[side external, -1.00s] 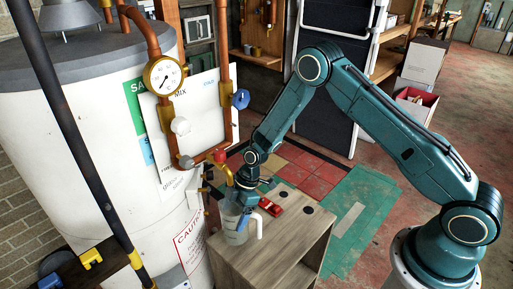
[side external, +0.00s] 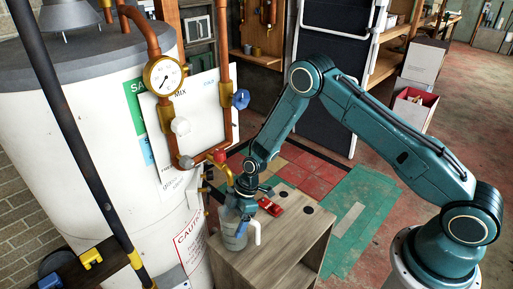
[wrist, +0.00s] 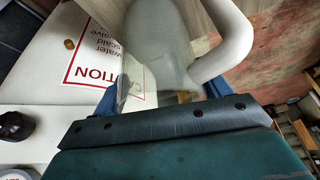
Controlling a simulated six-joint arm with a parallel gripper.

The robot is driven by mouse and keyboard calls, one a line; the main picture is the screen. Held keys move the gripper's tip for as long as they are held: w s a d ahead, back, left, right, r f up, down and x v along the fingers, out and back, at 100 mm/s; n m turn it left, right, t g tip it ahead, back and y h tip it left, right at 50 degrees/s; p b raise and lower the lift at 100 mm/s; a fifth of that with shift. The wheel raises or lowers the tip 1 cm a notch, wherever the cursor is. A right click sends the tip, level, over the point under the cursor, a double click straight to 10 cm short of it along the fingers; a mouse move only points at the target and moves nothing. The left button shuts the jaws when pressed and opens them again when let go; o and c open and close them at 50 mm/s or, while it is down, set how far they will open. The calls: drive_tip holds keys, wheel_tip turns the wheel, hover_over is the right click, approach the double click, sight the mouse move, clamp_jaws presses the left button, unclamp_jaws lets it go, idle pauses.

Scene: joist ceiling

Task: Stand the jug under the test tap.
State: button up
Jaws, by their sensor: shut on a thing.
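The clear jug (side external: 234,237) with a white handle is upright at the left end of the wooden bench top, close to the tank. My gripper (side external: 242,212) is shut on the jug from above. In the wrist view the jug (wrist: 158,40) shows between the blue fingers of my gripper (wrist: 160,94), with its handle to the right. The brass test tap (side external: 228,172) with a red knob comes off the copper pipe just above and left of my gripper. I cannot tell whether the jug's base touches the bench or whether its mouth is directly below the spout.
The wooden bench (side external: 275,245) carries a red object (side external: 271,206) and dark round spots to the jug's right. The white tank (side external: 110,150) stands close on the left, with a gauge (side external: 163,75) and pipes above. A dark pole crosses the left front.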

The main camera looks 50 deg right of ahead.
drive_tip(key=shift+f, duration=0.15)
drive_tip(key=o, duration=1.1)
drive_tip(key=shift+c, duration=0.2)
drive_tip(key=v, duration=1.2)
drive_tip(key=shift+r, duration=0.2)
